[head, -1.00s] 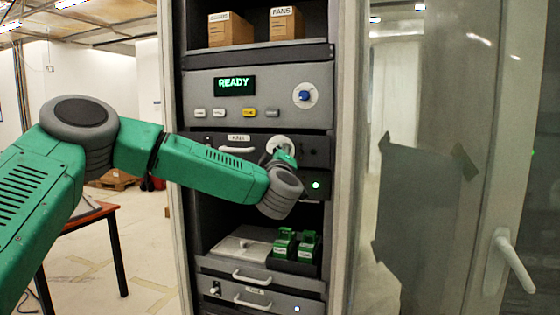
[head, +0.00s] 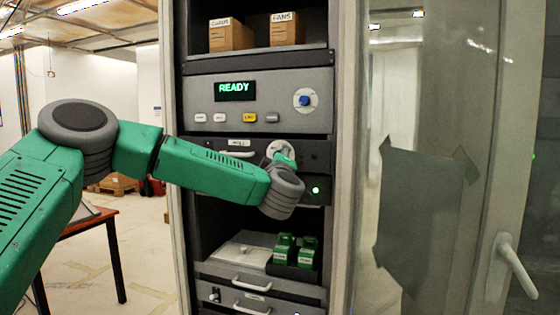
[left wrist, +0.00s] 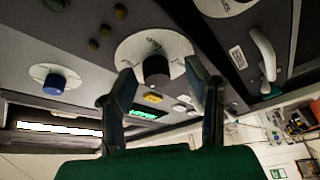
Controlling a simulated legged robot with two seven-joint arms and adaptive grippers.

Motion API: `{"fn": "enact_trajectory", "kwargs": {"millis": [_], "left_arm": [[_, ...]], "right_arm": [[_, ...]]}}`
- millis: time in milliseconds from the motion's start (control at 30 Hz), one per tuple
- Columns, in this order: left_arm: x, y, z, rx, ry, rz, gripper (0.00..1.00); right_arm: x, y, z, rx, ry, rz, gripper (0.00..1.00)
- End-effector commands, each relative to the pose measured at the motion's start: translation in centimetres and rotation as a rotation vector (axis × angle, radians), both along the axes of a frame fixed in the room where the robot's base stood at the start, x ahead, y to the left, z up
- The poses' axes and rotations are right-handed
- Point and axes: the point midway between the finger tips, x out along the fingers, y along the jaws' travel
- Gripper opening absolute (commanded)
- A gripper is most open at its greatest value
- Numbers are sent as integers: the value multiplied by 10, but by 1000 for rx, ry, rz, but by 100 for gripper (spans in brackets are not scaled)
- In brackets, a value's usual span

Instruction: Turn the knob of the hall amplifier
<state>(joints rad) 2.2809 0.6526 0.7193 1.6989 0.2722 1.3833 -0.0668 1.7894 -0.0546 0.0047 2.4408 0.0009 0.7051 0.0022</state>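The hall amplifier (head: 318,155) is a dark panel in the rack under the READY unit, with a small, barely legible label. Its white round dial (head: 281,145) is partly covered by my left gripper (head: 283,153), and the knob is hidden in the head view. In the left wrist view the black knob (left wrist: 156,70) stands at the middle of the white dial (left wrist: 136,46). My left gripper (left wrist: 160,68) is open, with one finger on each side of the knob and gaps showing between. My right gripper is in neither view.
Above is the READY unit (head: 215,87) with a blue knob (head: 304,100) and several buttons. A pull handle (head: 238,154) is left of the dial. Below are a shelf with green-and-white items (head: 283,250) and drawers. A glass door (head: 420,130) stands at the right.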

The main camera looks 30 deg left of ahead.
Motion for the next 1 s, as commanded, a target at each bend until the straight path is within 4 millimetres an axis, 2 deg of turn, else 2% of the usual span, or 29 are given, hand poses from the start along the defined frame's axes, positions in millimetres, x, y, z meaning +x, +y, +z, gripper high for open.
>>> {"fn": "enact_trajectory", "kwargs": {"millis": [200,333,733,1000], "left_arm": [[-1,-1,1,1,-1,-2,43],[-9,-9,-1,1,-1,-4,43],[-75,-51,-16,1,1,-3,43],[-95,-64,-22,-1,2,-1,43]], "right_arm": [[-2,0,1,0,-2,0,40],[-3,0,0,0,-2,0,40],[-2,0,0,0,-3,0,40],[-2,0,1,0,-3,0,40]]}}
